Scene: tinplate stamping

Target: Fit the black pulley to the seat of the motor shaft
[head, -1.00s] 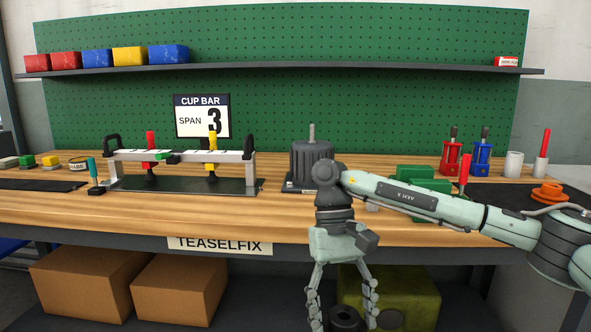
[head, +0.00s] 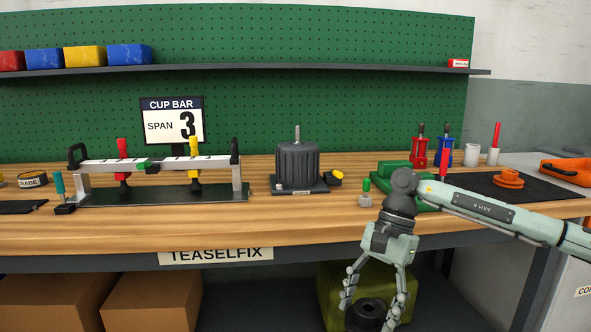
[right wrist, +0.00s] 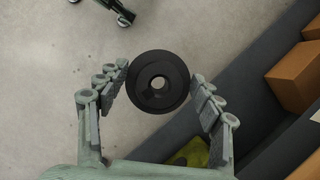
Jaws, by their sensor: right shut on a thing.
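The motor (head: 298,167) is a dark grey ribbed body standing upright on the bench, with its light metal shaft (head: 297,134) pointing up and bare. My right gripper (head: 367,310) hangs fingers-down in front of the bench edge, lower than the tabletop and to the right of the motor. It is shut on the black pulley (head: 367,315), a round disc with a centre hole. In the right wrist view the pulley (right wrist: 143,91) sits between the fingertips, its hole facing the camera. My left gripper is not in view.
A bar fixture with red and yellow clamps (head: 160,164) stands left of the motor. A small yellow-tipped part (head: 336,177) and a green-topped part (head: 366,190) are to its right. A green block (head: 392,168) is behind my right arm. Boxes (head: 152,300) lie under the bench.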

